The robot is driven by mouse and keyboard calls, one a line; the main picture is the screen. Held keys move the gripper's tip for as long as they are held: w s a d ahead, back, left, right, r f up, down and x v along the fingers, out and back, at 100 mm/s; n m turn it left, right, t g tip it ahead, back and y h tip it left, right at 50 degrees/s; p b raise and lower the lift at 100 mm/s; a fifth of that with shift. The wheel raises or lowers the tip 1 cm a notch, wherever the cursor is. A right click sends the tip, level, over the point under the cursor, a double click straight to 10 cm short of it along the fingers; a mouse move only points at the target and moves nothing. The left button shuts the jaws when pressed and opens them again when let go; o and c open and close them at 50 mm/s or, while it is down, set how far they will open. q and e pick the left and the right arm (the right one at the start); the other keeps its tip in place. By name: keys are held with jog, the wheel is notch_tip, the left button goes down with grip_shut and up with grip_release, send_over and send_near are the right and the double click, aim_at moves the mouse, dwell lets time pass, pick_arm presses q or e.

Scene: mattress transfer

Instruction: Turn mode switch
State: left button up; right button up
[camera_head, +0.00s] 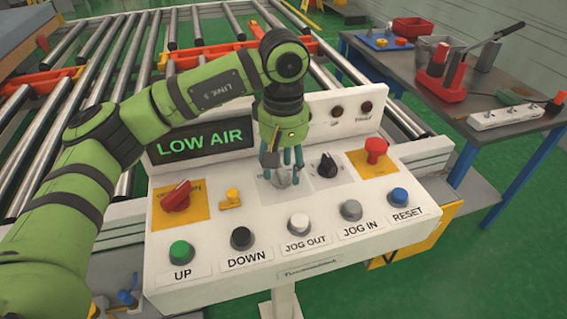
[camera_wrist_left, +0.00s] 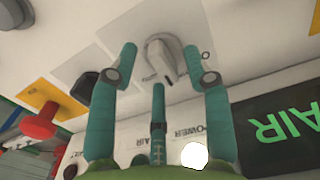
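A white control panel (camera_head: 290,245) stands in front of me. My left gripper (camera_head: 279,170) points down over a grey rotary switch (camera_head: 283,178), whose label I cannot read; it may be the mode switch. In the left wrist view, the grey switch (camera_wrist_left: 165,58) shows between the spread teal fingertips (camera_wrist_left: 160,65). The fingers are apart, and I cannot tell whether any touches the switch. A black rotary knob (camera_head: 326,165) is just right of it in the head view and also shows in the wrist view (camera_wrist_left: 86,86). My right gripper is not in view.
Near the grey switch are a red switch (camera_head: 176,196), a yellow knob (camera_head: 231,198) and a red mushroom button (camera_head: 376,151). Push buttons line the front, including green UP (camera_head: 181,252). The LOW AIR display (camera_head: 200,143) stands behind. A blue-framed table (camera_head: 470,120) is at right.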

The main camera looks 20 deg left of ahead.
aim_at(283, 168)
pick_arm(q)
notch_tip(283, 168, up, 12)
dwell(0.6)
